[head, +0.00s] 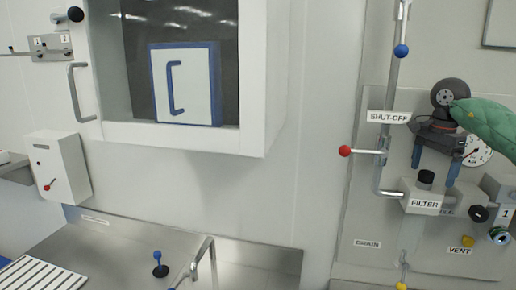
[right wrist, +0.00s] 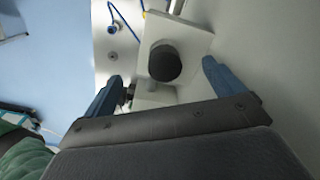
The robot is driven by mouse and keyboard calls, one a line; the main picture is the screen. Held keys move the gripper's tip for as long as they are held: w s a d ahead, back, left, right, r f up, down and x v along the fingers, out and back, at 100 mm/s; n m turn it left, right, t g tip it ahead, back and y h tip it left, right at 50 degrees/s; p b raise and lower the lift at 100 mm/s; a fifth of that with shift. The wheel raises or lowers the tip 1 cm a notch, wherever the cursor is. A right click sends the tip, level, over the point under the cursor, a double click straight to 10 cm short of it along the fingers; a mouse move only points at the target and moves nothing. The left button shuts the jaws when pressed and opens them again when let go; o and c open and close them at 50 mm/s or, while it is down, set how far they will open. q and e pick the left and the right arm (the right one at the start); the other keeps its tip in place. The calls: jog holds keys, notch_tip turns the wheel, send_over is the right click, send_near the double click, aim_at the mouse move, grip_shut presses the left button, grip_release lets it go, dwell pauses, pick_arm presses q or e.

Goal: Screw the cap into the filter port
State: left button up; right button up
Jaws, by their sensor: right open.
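The black cap (head: 426,176) stands upright at the top of the grey block labelled FILTER (head: 422,203), at the right of the head view. In the right wrist view the round cap (right wrist: 164,62) shows near the centre against the pale block (right wrist: 190,40). How far it sits in the port cannot be told, as the port opening is hidden. My right gripper (head: 435,173) is just above the cap with its blue fingers pointing down. In the right wrist view its fingers (right wrist: 158,80) are spread apart on either side of the cap, without visible contact. My left gripper is out of view.
Left of the filter are the SHUT-OFF pipe and a red-knobbed lever (head: 345,151). Below are a yellow VENT knob (head: 467,241) and a black knob (head: 478,214). A gauge (head: 478,150) sits behind my right arm. A white cabinet (head: 275,80) juts out at centre left.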

jog(key=shift+w+d+r, duration=0.1)
jog(key=shift+d+r, duration=0.15)
jog(key=shift+d, duration=0.45)
jog(key=shift+w+d+f+n, duration=0.1)
jog(key=shift+d+f+n, duration=0.1)
jog(key=shift+n, duration=0.2)
jog(key=n, duration=0.2)
jog(key=shift+d+f+n, duration=0.3)
jog(key=shift+d+f, duration=0.05)
jog(key=shift+f, duration=0.1)
jog(key=shift+a, duration=0.15)
jog(key=shift+n, duration=0.3)
jog(key=n, duration=0.1)
jog(key=w+n, duration=0.1)
jog(key=n, duration=0.1)
jog(key=shift+a, duration=0.1)
jog(key=shift+n, duration=0.5)
